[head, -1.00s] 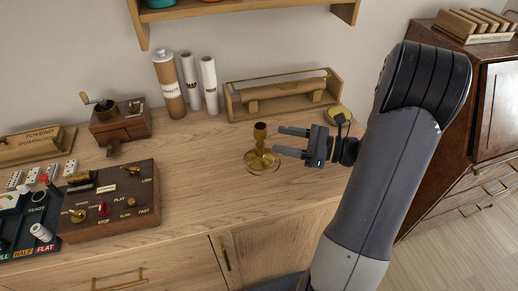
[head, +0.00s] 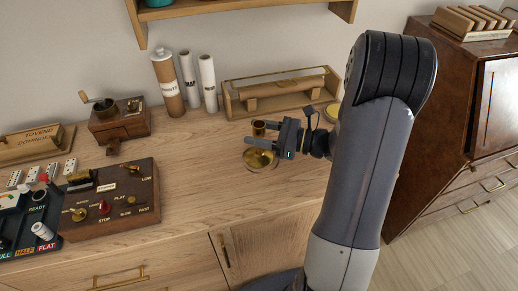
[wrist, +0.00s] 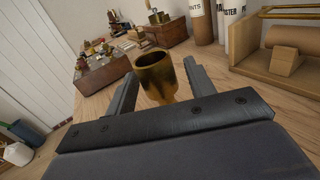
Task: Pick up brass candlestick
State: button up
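The brass candlestick (head: 260,158) stands upright on the wooden cabinet top, its round base and cup showing in the head view. My gripper (head: 255,133) reaches in from the right, its fingers at the height of the stem and partly covering it. In the wrist view the candlestick's cup and upper part (wrist: 156,72) show between the two fingers of my gripper (wrist: 158,85). The fingers are apart, with visible gaps on both sides of the brass. The base is hidden in the wrist view.
A wooden rack (head: 282,92), white tubes (head: 207,82) and a brown canister (head: 169,88) stand behind. A grinder (head: 118,122) and a control box (head: 112,198) are at left. A yellow-topped round item (head: 333,112) sits behind my wrist. The front middle is clear.

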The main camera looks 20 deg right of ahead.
grip_shut()
dwell(0.3)
jog(key=shift+r, duration=0.1)
